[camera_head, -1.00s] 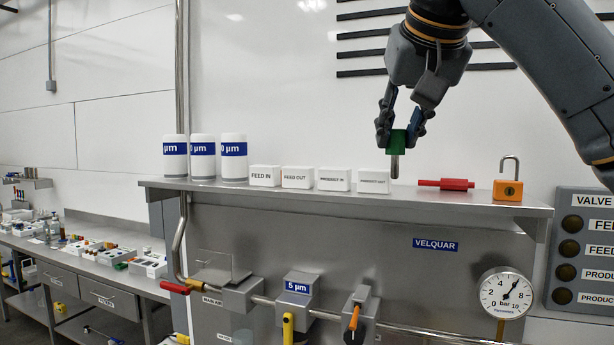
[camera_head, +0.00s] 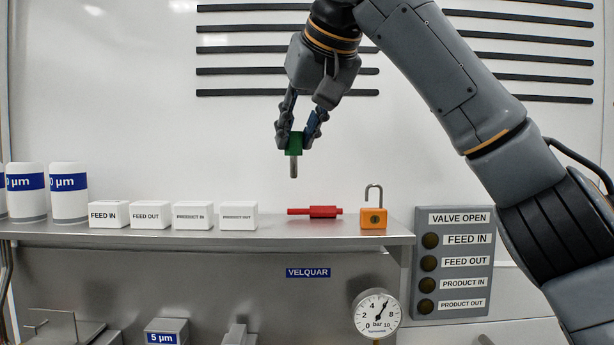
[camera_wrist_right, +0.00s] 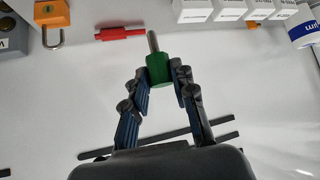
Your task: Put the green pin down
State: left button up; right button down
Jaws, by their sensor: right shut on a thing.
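The green pin (camera_head: 294,144) has a green block head and a grey metal shaft that points down. My right gripper (camera_head: 297,138) is shut on its green head and holds it in the air above the steel shelf (camera_head: 290,236), up and left of the red pin (camera_head: 315,211). The shaft's tip is clear of the shelf. In the right wrist view the green pin (camera_wrist_right: 159,68) sits between both fingers (camera_wrist_right: 160,80), with the red pin (camera_wrist_right: 121,33) beyond it. My left gripper is not in view.
An orange padlock (camera_head: 373,217) with its shackle up stands right of the red pin. White labelled blocks (camera_head: 174,216) and white canisters with blue bands (camera_head: 69,193) line the shelf's left part. A gap of bare shelf lies between the PRODUCT OUT block and the red pin.

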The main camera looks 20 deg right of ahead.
jog(key=w+d+f+p, duration=0.1)
jog(key=f, duration=0.1)
jog(key=w+d+f, duration=0.1)
jog(key=f, duration=0.2)
jog(key=w+f+p, duration=0.1)
jog(key=f, duration=0.1)
jog(key=shift+d+f+p, duration=0.2)
jog(key=shift+d+p, duration=0.1)
jog(key=shift+d, duration=0.1)
jog(key=shift+s+d+f, duration=0.1)
jog(key=shift+f, duration=0.35)
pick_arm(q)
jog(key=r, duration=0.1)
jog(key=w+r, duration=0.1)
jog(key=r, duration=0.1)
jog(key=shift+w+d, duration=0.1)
pick_arm(e)
jog(key=shift+a+f, duration=0.2)
jog(key=c, duration=1.1)
grip_release()
jog(key=shift+d, duration=0.1)
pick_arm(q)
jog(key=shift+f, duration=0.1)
